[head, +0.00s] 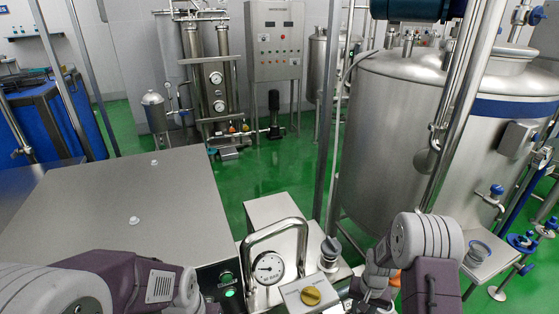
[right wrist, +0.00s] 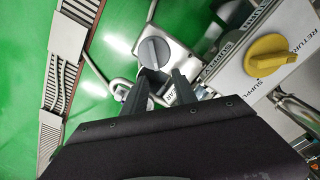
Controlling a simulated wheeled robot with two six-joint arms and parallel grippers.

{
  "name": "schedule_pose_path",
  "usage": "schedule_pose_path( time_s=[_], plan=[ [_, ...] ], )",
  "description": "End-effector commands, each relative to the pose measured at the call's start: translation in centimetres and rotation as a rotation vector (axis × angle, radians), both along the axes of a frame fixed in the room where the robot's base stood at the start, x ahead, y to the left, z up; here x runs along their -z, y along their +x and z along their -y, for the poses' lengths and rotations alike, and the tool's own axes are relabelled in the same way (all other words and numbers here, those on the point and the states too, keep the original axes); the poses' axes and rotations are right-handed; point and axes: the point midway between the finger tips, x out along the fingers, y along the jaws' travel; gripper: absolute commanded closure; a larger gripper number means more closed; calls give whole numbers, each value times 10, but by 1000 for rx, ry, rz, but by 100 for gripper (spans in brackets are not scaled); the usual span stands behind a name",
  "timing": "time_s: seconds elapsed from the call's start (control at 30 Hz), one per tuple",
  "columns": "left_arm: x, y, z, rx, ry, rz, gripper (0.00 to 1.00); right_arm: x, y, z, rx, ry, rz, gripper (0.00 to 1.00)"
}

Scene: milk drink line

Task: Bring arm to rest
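My right arm comes in at the lower right of the head view, with its gripper (head: 374,284) low beside the metal unit. In the right wrist view the right gripper's two dark fingers (right wrist: 160,80) are apart. A grey knob (right wrist: 154,53) on a metal block lies just beyond the fingertips; I cannot tell whether they touch it. It also shows in the head view (head: 330,249). A yellow knob (right wrist: 271,55) sits on a labelled panel to the right. It also shows in the head view (head: 311,296). My left arm shows at the lower left; its gripper is out of frame.
A pressure gauge (head: 268,267) and a bent metal handle (head: 262,234) stand at front centre. A flat steel cabinet top (head: 120,205) fills the left. A large steel tank (head: 395,130) stands at the right. Green floor (head: 270,165) is open in the middle.

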Motion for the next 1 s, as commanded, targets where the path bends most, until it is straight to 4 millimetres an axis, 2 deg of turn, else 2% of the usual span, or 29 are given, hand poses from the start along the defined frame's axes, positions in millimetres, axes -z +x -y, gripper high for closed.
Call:
schedule_pose_path(
  time_s=[0.03,0.07,0.13,0.23,0.33,0.4,0.5,0.6,1.0],
  plan=[
    [-1,0,0,0,0,0,64,-23,15,-5,-20,-8,55,66],
    [0,0,0,0,0,0,64,-41,22,-10,-35,-13,89,66],
    [0,0,0,0,0,0,64,-83,21,-26,-72,-18,152,66],
    [0,0,0,0,0,0,64,-130,-6,-48,-141,-18,202,66],
    [0,0,0,0,0,0,64,-156,-50,-63,-214,-16,208,66],
    [0,0,0,0,0,0,64,-160,-84,-69,-261,-14,186,66],
    [0,0,0,0,0,0,64,-152,-123,-69,-302,-7,121,66],
    [0,0,0,0,0,0,64,-144,-141,-69,-326,-1,69,66],
    [0,0,0,0,0,0,64,-144,-141,-69,-350,-1,65,66]
  ],
)
